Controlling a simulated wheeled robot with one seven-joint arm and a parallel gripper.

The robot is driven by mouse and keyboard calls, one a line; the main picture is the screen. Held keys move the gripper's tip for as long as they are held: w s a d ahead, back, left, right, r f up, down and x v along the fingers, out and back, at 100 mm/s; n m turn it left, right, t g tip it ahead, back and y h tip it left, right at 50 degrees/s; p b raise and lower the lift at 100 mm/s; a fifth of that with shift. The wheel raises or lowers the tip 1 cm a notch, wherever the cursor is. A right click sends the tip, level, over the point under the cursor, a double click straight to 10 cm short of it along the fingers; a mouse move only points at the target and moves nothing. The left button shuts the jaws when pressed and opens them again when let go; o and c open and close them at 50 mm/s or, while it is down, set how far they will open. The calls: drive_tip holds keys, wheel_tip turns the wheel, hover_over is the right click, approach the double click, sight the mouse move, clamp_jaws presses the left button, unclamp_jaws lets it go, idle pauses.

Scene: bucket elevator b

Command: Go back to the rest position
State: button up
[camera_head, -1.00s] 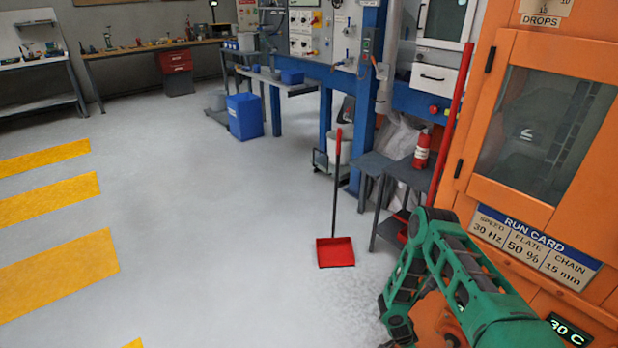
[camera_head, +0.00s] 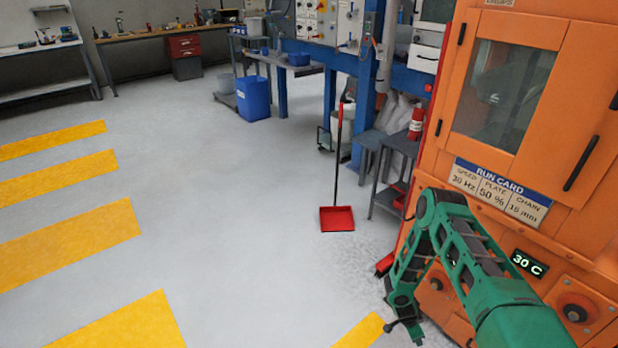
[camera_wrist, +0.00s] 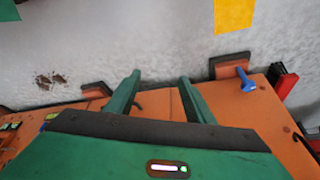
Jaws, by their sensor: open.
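My green arm shows at the lower right of the head view, folded down in front of the orange machine (camera_head: 510,140). Its end is low near the floor, and the fingers are hard to make out there. In the wrist view my gripper (camera_wrist: 158,90) has its two green fingers apart with nothing between them. The orange machine's surface (camera_wrist: 165,105) and pale floor lie beyond the fingers.
A red dustpan (camera_head: 337,218) with a long handle stands on the floor left of the arm. A grey side table (camera_head: 400,145) stands by the orange machine. A blue bin (camera_head: 253,98) is farther back. Floor with yellow stripes (camera_head: 75,235) is clear on the left.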

drive_tip(key=w+d+r+n, duration=0.1)
drive_tip(key=w+d+r, duration=0.1)
drive_tip(key=r, duration=0.8)
drive_tip(key=w+d+r+n, duration=0.1)
drive_tip(key=w+d+r, duration=0.15)
drive_tip(key=r, duration=0.85)
drive_tip(key=w+d+r+n, duration=0.1)
drive_tip(key=w+d+r, duration=0.1)
drive_tip(key=r, duration=0.8)
drive_tip(key=s+d+r+g, duration=0.1)
drive_tip(key=s+d+r, duration=0.15)
drive_tip(key=r, duration=1.05)
drive_tip(key=s+a+r+n+y, duration=0.2)
drive_tip(key=s+r+n, duration=0.1)
drive_tip(key=s+r, duration=1.4)
drive_tip(key=s+a+r+n+y, duration=0.1)
drive_tip(key=s+a+r, duration=0.2)
drive_tip(key=s, duration=0.5)
drive_tip(key=s+a+r+n+y, duration=0.1)
drive_tip(key=s+a+r+n, duration=0.1)
drive_tip(key=s+r, duration=0.3)
drive_tip(key=s+a, duration=0.1)
drive_tip(key=s, duration=0.2)
drive_tip(key=shift+s+a+r+y, duration=0.15)
drive_tip(key=shift+a+y, duration=0.15)
drive_tip(key=shift+a, duration=0.05)
drive_tip(key=shift+c, duration=0.4)
